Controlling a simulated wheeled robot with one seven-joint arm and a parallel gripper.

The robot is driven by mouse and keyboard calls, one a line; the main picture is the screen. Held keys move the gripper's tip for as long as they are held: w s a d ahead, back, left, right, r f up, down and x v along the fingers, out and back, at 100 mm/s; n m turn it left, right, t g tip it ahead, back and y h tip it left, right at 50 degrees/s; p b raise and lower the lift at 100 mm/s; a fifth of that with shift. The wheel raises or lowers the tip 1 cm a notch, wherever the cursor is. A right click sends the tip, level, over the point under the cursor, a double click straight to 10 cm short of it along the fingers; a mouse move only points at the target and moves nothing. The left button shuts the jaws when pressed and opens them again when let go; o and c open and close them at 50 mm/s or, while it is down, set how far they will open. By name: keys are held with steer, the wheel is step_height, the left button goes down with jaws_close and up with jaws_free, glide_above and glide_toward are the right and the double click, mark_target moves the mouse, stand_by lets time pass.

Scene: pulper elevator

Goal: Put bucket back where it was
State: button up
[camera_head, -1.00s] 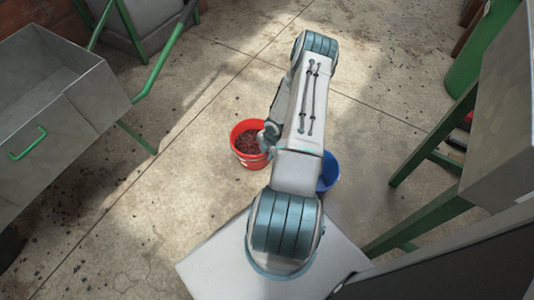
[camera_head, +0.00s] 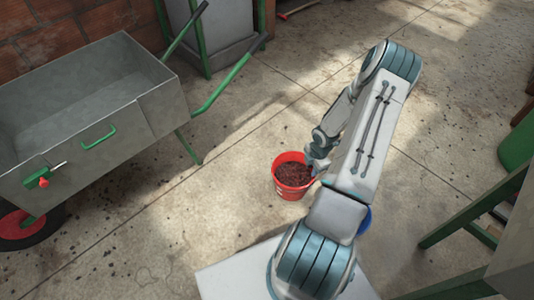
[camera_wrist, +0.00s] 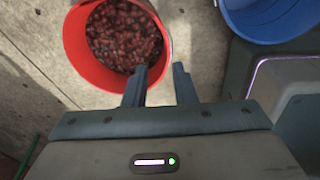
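The red bucket (camera_head: 292,176), filled with dark red berries, appears to stand upright on the concrete floor in the middle of the head view. In the wrist view the red bucket (camera_wrist: 90,68) is at the upper left. My gripper (camera_wrist: 160,75) is open at its right rim. The left finger reaches over the berries and the right finger is outside, with the rim between them and a gap showing. In the head view my gripper (camera_head: 317,168) is at the bucket's right side, partly hidden by my arm.
A blue bucket (camera_wrist: 268,18) is close on the right, mostly hidden by my arm in the head view. A grey metal cart (camera_head: 95,110) with green handles stands at left. Green-legged metal furniture (camera_head: 470,215) is at right. Open floor lies beyond the bucket.

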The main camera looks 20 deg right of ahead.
steer(key=a+r+m+h, duration=0.2)
steer(key=a+r+m, duration=0.3)
steer(key=r, duration=0.8)
steer(key=a+r+m+h, duration=0.1)
steer(key=a+r+m, duration=0.35)
steer(key=r, duration=0.95)
steer(key=s+a+r+m+y, duration=0.1)
steer(key=s+a+r+m, duration=0.3)
steer(key=s+a+r, duration=0.2)
steer(key=s+a+r+m+y, duration=0.1)
steer(key=s+a+r+m, duration=0.3)
steer(key=a, duration=0.7)
step_height(320, 180, up, 3)
steer(key=shift+s+a+f+t+y, duration=0.2)
steer(key=shift+s+t+y, duration=0.1)
steer(key=shift+s, duration=0.7)
step_height(320, 180, up, 33)
steer(key=t+p, duration=0.1)
steer(key=p, duration=2.8)
steer(key=shift+d+t+p, duration=0.2)
steer(key=shift+t+p, duration=0.1)
steer(key=shift+p, duration=0.05)
